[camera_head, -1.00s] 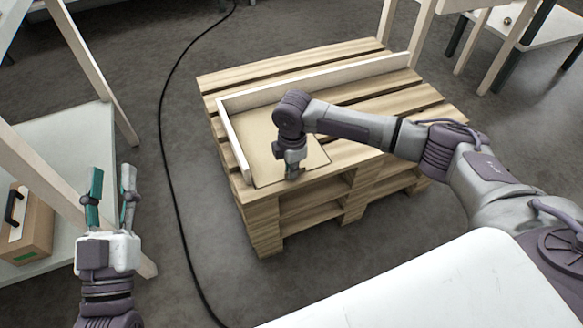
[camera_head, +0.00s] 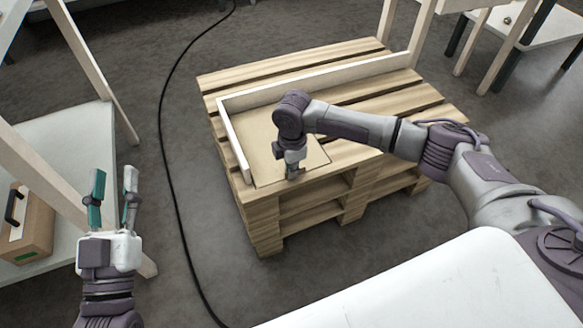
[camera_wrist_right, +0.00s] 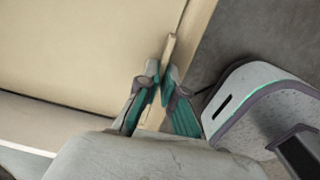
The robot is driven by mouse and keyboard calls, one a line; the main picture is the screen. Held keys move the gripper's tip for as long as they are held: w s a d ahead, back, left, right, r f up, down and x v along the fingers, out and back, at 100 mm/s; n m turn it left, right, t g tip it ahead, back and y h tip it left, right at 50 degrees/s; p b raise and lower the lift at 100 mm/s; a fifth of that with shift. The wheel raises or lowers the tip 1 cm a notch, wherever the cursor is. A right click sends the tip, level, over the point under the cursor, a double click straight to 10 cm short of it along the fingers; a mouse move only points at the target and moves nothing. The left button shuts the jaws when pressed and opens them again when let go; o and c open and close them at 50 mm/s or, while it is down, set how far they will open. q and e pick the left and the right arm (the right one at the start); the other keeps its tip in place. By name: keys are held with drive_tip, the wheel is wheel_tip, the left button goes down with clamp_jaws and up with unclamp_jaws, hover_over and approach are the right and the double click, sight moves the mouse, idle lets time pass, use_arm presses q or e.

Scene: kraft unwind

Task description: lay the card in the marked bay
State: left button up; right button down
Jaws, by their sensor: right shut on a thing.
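My right gripper (camera_head: 296,176) points down at the front edge of the outlined bay on the pallet. In the right wrist view its jaws (camera_wrist_right: 165,84) are shut on a thin tan piece (camera_wrist_right: 170,48), seen nearly edge-on, which looks like the card. Its full outline is hidden, and whether it touches the surface cannot be told. The marked bay (camera_head: 262,148) is a flat beige area with a dark outline; it also shows in the right wrist view (camera_wrist_right: 85,45). My left gripper (camera_head: 114,188) is open and empty, off to the left of the pallet.
Pale rails (camera_head: 237,150) border the bay on the left and back of the slatted pallet (camera_head: 375,130). A black cable (camera_head: 164,120) runs along the floor. A brown case (camera_head: 28,222) sits on a low shelf at left. Wooden legs stand behind at right.

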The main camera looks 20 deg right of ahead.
drive_tip(key=c, duration=1.2)
unclamp_jaws()
drive_tip(key=shift+c, duration=0.2)
drive_tip(key=shift+r, duration=0.1)
